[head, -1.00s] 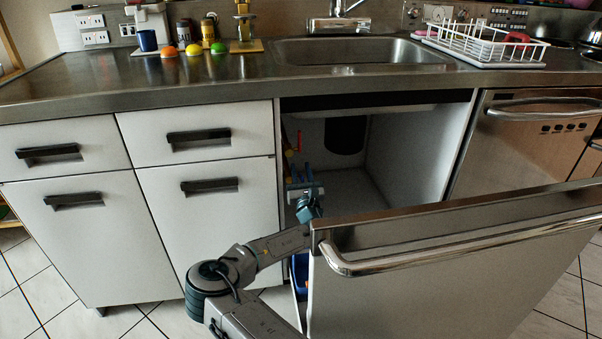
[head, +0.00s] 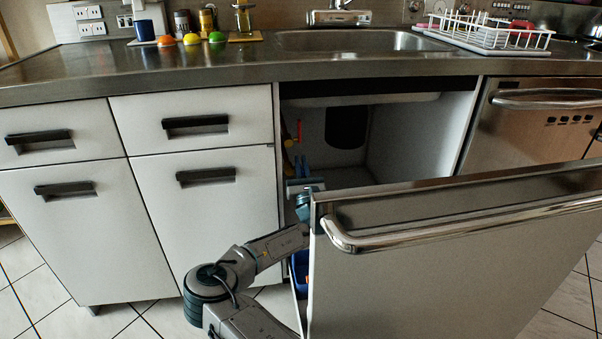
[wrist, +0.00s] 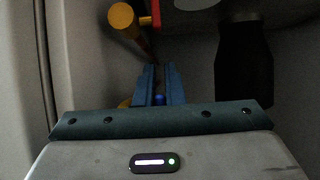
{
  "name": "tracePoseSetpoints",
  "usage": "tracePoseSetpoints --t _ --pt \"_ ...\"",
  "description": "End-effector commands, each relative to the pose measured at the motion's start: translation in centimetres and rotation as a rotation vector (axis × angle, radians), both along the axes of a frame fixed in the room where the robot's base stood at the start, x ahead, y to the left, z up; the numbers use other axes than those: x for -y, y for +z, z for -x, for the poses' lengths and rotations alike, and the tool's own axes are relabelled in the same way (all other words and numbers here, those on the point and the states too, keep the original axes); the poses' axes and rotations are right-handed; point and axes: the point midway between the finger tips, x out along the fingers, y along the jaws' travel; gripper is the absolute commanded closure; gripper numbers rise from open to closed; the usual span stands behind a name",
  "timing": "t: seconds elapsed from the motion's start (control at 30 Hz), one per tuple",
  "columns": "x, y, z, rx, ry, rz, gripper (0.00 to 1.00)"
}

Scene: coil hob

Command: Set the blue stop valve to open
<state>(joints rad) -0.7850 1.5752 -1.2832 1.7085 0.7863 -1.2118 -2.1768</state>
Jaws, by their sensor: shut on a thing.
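The blue stop valve (wrist: 160,98) shows only as a small bright blue patch between my finger pads, low in the cabinet under the sink. Most of it is hidden by the fingers, so I cannot tell which way its handle points. My gripper (wrist: 160,85) has its two blue fingers close together on it.
The open cabinet door (head: 430,260) with its bar handle stands close to the right of my arm. The cabinet's left wall (wrist: 25,80) is near my gripper. A black cylinder (wrist: 244,65) hangs to the right. The cabinet's right side looks clear.

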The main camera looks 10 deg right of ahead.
Motion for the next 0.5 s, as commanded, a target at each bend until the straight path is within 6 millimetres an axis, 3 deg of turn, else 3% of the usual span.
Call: tracePoseSetpoints --t 0.03,0.5 --pt "-0.04 -0.73 0.0 0.016 0.001 0.001 1.0" --pt "-0.05 -0.75 0.52 0.227 0.003 -0.001 1.0"
